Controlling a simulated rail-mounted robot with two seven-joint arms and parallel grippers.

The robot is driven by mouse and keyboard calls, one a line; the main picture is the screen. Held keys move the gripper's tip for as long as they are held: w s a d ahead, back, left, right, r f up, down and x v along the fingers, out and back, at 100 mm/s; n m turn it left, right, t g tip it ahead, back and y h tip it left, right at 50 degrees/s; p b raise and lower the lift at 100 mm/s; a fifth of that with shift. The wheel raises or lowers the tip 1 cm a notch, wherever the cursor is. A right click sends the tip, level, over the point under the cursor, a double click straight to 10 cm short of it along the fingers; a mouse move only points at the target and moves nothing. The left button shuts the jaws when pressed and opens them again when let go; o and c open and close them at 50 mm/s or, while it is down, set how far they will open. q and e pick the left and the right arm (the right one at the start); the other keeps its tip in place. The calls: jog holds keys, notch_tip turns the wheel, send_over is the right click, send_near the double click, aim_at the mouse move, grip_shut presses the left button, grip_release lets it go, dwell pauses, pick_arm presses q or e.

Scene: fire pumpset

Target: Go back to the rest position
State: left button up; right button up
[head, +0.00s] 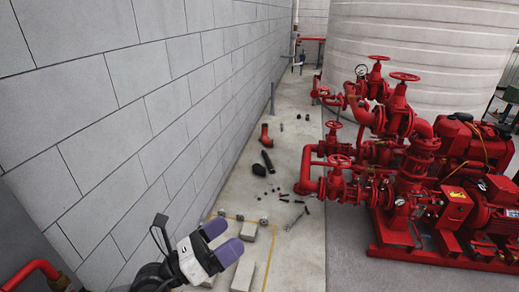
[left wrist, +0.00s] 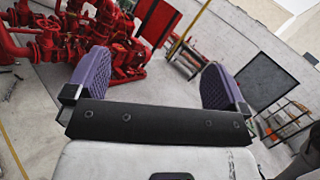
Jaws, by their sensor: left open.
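My left gripper (head: 222,242) shows at the bottom of the head view, with two purple finger pads on a white and black body. In the left wrist view the pads (left wrist: 155,85) stand wide apart with nothing between them. The gripper is open and empty, held above the floor near the grey block wall. My right gripper is in neither view.
The red pumpset (head: 400,160) fills the right side, before a large pale tank (head: 430,45). The block wall (head: 130,100) runs along the left. Pale blocks (head: 244,275) and several loose dark parts (head: 260,169) lie on the floor strip between. A rack (left wrist: 285,125) shows in the left wrist view.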

pick_arm(q)
jog(key=a+r+n+t+y, duration=0.3)
jog(key=a+r+n+t, duration=0.1)
jog(key=r+n+t, duration=0.5)
jog(key=w+a+n+t+y, duration=0.15)
jog(key=a+n+y, duration=0.55)
jog(key=n+y, duration=1.05)
jog(key=s+a+f+n+g+h, duration=0.15)
jog(key=s+f+n+g, duration=0.45)
jog(key=f, duration=0.6)
jog(key=s+a+f+n+g+h, duration=0.15)
jog(key=s+f+n+g, duration=0.4)
jog(key=f, duration=0.55)
jog(key=s+f+n+g, duration=0.3)
jog(key=s+f+g, duration=0.4)
jog(key=s+f, duration=1.35)
jog(key=w+r+p+v, duration=0.1)
jog(key=w+p+v, duration=0.2)
jog(key=p+v, duration=0.9)
jog(key=w+r+p+v, duration=0.1)
jog(key=w+p+v, duration=0.2)
jog(key=p+v, duration=1)
jog(key=shift+r, duration=0.5)
